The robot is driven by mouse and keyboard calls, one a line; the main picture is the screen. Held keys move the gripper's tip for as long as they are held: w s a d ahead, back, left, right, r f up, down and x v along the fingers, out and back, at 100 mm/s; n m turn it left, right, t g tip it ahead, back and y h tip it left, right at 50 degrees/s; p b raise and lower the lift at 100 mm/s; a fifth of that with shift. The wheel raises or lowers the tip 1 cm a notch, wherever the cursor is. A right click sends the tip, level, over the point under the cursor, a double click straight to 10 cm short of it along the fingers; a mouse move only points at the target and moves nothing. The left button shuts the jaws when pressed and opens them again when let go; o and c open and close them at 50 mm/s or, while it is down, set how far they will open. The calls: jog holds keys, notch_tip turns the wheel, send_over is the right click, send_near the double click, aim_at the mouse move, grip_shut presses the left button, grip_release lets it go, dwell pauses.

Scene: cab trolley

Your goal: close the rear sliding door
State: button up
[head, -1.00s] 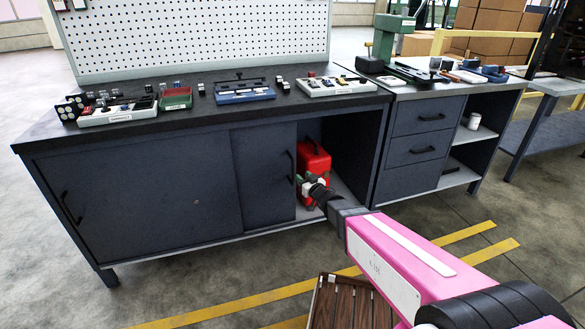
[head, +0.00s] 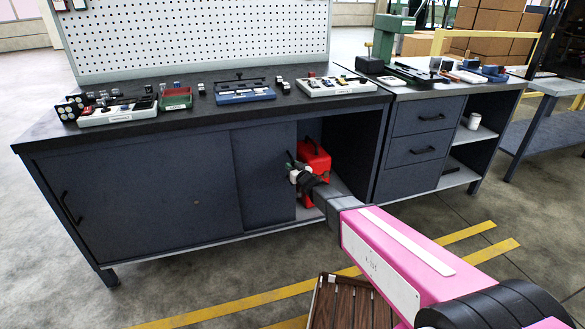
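The rear sliding door (head: 262,180) is the narrower dark blue-grey panel under the workbench, set behind the front sliding door (head: 140,205). To its right the cabinet is open, with a red canister (head: 315,158) on its floor. My gripper (head: 291,171) is at the rear door's right edge, over the spot of its dark vertical handle, which it now mostly hides. The fingers are small and partly hidden here; I cannot tell whether they are open or shut, or whether they touch the handle.
The front door has its own handle (head: 68,207) at far left. A drawer unit (head: 418,145) stands to the right. A slatted wooden crate (head: 350,303) is on the floor below my arm. The benchtop (head: 200,112) holds several trays and tools.

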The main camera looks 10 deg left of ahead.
grip_shut()
jog(key=w+d, duration=0.7)
jog(key=d, duration=0.5)
jog(key=w+d, duration=0.7)
jog(key=d, duration=0.5)
jog(key=w+d, duration=0.8)
jog(key=d, duration=0.3)
jog(key=shift+d, duration=0.4)
jog(key=shift+o, duration=1.5)
grip_release()
jog(key=shift+d, duration=0.1)
jog(key=shift+s, duration=0.1)
jog(key=v, duration=1)
jog(key=shift+s+d, duration=0.2)
jog(key=shift+d, duration=0.05)
